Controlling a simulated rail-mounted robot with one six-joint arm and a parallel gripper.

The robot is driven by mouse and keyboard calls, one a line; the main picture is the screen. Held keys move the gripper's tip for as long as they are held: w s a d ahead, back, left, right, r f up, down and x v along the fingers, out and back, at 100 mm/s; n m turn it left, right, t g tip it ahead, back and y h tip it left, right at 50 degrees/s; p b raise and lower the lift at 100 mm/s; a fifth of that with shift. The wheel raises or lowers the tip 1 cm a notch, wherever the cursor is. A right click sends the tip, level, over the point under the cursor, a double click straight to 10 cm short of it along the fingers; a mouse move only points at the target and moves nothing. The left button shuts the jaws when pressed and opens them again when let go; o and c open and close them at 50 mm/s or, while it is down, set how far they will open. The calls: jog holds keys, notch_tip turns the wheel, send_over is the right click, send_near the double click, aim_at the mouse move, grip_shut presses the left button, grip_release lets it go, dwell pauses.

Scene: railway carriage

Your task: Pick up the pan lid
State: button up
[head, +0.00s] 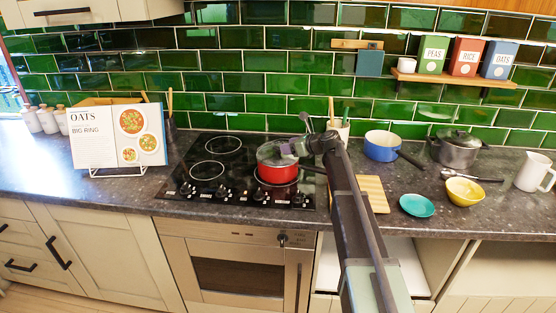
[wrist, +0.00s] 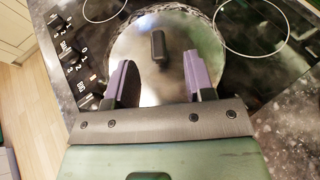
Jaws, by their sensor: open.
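The pan lid (wrist: 133,50) is a round, shiny disc with an upright black knob in the wrist view. In the head view, the lid (head: 270,153) lies on a red pan (head: 277,173) on the hob, partly covered by my gripper (head: 292,147). In the wrist view, the purple fingers of my gripper (wrist: 158,64) are spread apart, one to each side of the knob. The knob stands in the gap between them, slightly beyond the fingertips, and nothing is gripped. I cannot tell the height of the fingers above the lid.
The black hob (head: 225,165) has knobs along its front edge. A recipe book on a stand (head: 118,137) is at left. A wooden board (head: 373,194), blue pan (head: 382,148), teal dish (head: 417,206), yellow bowl (head: 464,191) and lidded steel pot (head: 457,150) stand at right.

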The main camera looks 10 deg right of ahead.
aim_at(278, 152)
jog(key=b+x, duration=0.2)
jog(key=x, duration=0.3)
jog(key=shift+s+a+f, duration=0.1)
jog(key=shift+f, duration=0.15)
jog(key=shift+r, duration=0.15)
grip_shut()
